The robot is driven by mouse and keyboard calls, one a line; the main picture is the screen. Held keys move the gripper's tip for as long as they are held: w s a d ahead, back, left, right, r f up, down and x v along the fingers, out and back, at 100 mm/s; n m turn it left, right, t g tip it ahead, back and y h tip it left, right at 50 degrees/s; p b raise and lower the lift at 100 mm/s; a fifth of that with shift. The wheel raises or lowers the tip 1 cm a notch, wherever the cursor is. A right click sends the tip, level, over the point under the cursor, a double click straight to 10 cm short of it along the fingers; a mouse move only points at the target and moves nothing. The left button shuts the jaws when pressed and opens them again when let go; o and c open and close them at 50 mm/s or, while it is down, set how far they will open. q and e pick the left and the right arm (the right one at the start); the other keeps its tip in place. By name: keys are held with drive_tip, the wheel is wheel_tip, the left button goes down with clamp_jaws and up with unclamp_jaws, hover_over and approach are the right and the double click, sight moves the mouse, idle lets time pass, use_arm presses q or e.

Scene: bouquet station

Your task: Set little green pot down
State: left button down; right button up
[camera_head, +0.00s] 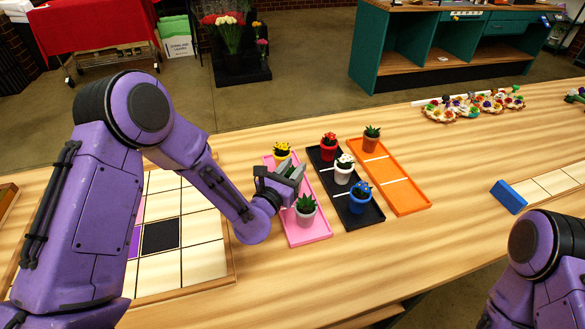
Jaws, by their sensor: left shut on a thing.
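My left gripper (284,183) is shut over the middle of the pink tray (312,235). It is shut on the little green pot (295,173), which is mostly hidden by the fingers; only some green shows. I cannot tell whether the pot touches the tray. My right gripper is out of view; only part of that arm shows at the lower right.
A black tray (357,222) holds red, white and blue pots (358,200). An orange tray (402,198) holds an orange pot (371,140) at its far end and is otherwise bare. A tiled board (200,262) lies left. A blue block (508,197) and flower bunches (480,106) lie right.

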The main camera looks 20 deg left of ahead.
use_arm(q)
drive_tip(key=shift+s+f, duration=0.1)
drive_tip(key=shift+f, duration=0.05)
drive_tip(key=c, duration=0.8)
unclamp_jaws()
drive_tip(key=shift+r, duration=0.35)
drive_tip(key=s, duration=0.1)
drive_tip(key=s+b, duration=0.1)
drive_tip(key=s, duration=0.1)
drive_tip(key=s+a+b, duration=0.1)
drive_tip(key=s, duration=0.1)
drive_tip(key=shift+s+f, duration=0.15)
drive_tip(key=shift+f, duration=0.25)
drive_tip(key=s, duration=0.3)
drive_tip(key=s+a+b, duration=0.1)
drive_tip(key=s, duration=0.1)
drive_tip(key=shift+s+r, duration=0.15)
drive_tip(key=shift+r, duration=0.1)
drive_tip(key=shift+s+a, duration=0.15)
drive_tip(key=shift+s, duration=0.45)
